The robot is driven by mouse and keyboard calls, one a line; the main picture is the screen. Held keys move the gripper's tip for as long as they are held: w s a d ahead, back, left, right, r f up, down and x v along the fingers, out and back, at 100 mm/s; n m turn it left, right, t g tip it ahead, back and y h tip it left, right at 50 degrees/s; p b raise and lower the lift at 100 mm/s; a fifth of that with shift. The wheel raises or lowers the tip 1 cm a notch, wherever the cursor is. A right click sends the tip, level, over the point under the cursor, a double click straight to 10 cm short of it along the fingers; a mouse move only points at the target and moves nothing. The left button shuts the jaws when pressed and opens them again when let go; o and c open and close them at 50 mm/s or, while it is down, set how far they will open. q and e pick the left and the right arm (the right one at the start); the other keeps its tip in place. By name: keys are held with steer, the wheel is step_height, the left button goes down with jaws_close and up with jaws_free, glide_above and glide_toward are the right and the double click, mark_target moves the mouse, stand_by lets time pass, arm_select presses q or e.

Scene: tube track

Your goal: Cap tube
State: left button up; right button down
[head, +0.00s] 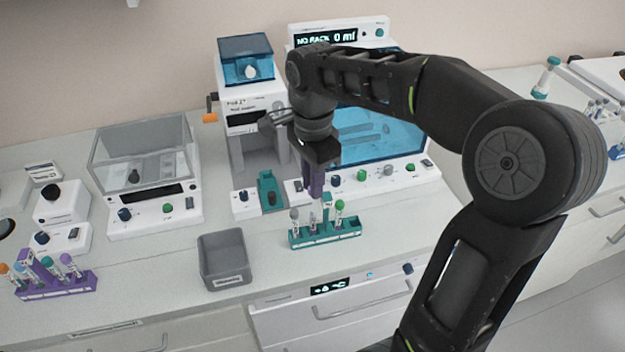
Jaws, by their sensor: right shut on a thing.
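My right gripper (318,190) comes down from above over the teal tube rack (325,238) on the bench. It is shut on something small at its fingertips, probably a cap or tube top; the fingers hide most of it. Under and beside the fingertips, a tube with a pale greenish top (326,203) stands upright in the rack. I cannot tell whether it touches the held thing. Other tubes in this rack include a green-capped one (340,207) on the right and a grey-topped one (295,215) on the left. My left gripper is not in view.
A grey bin (223,262) stands left of the teal rack. A purple rack (55,287) with several capped tubes is at far left. Behind are a machine with a blue window (385,135), a blue-topped device (246,62) and a clear-lidded device (145,160).

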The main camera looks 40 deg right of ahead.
mark_target(313, 212)
steer(key=shift+f+b, duration=1.8)
steer(key=shift+f, duration=0.7)
steer(key=shift+f+b, duration=0.45)
steer(key=shift+f, duration=0.25)
stand_by(0.7)
steer(key=c, duration=1.3)
jaws_free()
steer(key=shift+r, duration=0.1)
